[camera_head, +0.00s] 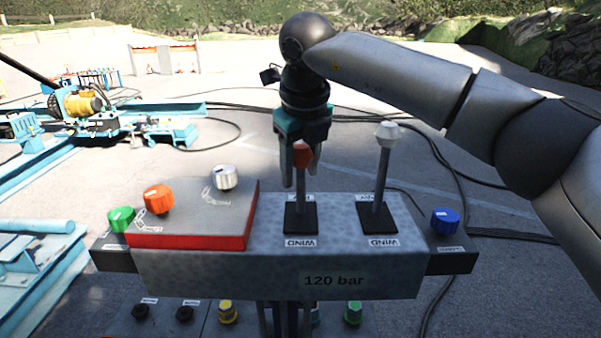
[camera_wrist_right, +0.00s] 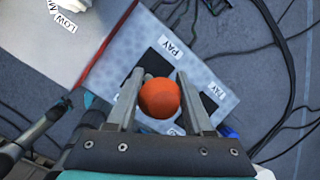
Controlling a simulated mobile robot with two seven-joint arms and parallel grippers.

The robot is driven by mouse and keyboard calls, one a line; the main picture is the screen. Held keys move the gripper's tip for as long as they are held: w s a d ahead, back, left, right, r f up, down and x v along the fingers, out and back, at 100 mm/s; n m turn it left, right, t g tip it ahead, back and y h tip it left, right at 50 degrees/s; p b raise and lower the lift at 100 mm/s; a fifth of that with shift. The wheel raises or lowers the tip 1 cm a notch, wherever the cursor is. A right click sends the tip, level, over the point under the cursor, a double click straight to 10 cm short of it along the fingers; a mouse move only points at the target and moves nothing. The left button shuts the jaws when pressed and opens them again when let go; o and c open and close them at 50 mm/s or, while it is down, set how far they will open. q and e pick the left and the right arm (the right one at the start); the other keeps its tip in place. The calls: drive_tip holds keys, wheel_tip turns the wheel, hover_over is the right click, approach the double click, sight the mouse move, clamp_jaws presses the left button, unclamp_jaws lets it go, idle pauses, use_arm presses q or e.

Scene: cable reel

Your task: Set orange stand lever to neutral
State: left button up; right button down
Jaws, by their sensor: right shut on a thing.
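The orange-topped lever (camera_head: 302,156) stands on the grey control panel (camera_head: 340,268), rising nearly upright from a black base plate marked WIND at its near side. Its orange knob (camera_wrist_right: 160,98) fills the middle of the right wrist view, between the two fingers. My right gripper (camera_head: 299,165) comes down from above and is shut on the orange lever, a finger on each side near the knob. A white-topped lever (camera_head: 387,136) stands to the right on its own black plate, leaning slightly right. My left gripper is not in view.
A blue knob (camera_head: 445,221) sits at the right end. Cables lie on the ground behind.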

drive_tip(key=shift+s, duration=0.1)
drive_tip(key=c, duration=0.6)
unclamp_jaws()
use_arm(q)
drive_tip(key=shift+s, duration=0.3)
use_arm(e)
drive_tip(key=shift+o, duration=1.4)
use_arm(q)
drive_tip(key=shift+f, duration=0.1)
use_arm(e)
drive_tip(key=v, duration=1.5)
drive_tip(key=shift+r, duration=0.2)
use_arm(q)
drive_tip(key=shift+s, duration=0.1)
